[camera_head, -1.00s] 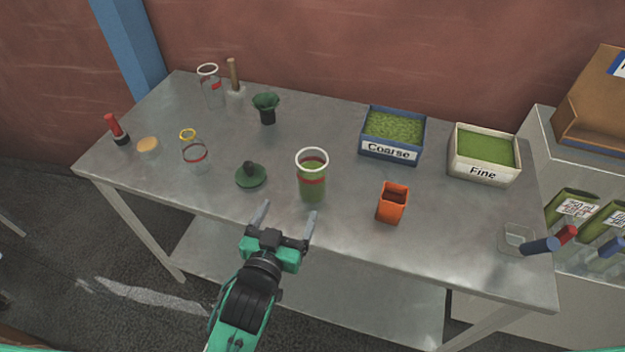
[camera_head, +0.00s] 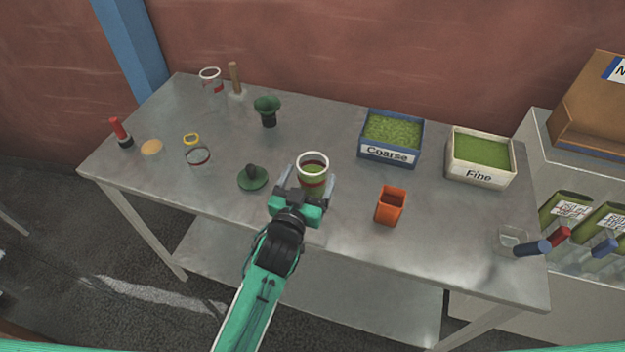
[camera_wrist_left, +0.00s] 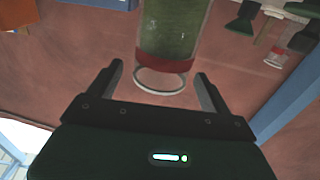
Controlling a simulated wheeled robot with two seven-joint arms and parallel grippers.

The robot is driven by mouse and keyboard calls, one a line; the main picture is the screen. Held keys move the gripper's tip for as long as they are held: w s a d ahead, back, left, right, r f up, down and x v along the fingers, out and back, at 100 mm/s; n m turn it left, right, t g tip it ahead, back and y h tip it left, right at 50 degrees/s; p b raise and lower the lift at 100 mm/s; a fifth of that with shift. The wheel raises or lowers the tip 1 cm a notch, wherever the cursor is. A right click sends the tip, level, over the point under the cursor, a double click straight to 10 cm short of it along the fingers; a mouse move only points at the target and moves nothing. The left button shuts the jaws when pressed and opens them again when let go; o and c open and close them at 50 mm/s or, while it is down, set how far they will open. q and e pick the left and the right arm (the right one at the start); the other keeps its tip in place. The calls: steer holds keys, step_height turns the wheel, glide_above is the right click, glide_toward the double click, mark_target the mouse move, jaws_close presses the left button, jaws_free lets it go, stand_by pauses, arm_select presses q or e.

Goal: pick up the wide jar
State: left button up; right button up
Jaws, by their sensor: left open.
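The wide jar (camera_head: 313,170) stands upright near the table's front middle. It is clear with a white rim and a red band, and holds green powder. My left gripper (camera_head: 306,183) is open at the jar, its fingers on either side of it; the gripper hides the jar's lower part. In the left wrist view the jar (camera_wrist_left: 170,40) appears upside down, ahead of and between the spread fingers of my left gripper (camera_wrist_left: 160,78). Gaps show on both sides there, so the jaws are not closed on it. My right gripper is not seen.
A green knobbed lid (camera_head: 253,179) lies left of the jar, and an orange cup (camera_head: 390,206) stands right. Behind are a green funnel (camera_head: 267,110), the Coarse bin (camera_head: 390,153) and the Fine bin (camera_head: 479,174). Clear jars (camera_head: 197,155) stand left.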

mark_target(317, 157)
arm_select(q)
steer(key=shift+p+x, duration=0.5)
steer(key=shift+x, duration=1.45)
steer(key=shift+a, duration=0.1)
steer(key=shift+c, duration=0.4)
steer(key=c, duration=1.4)
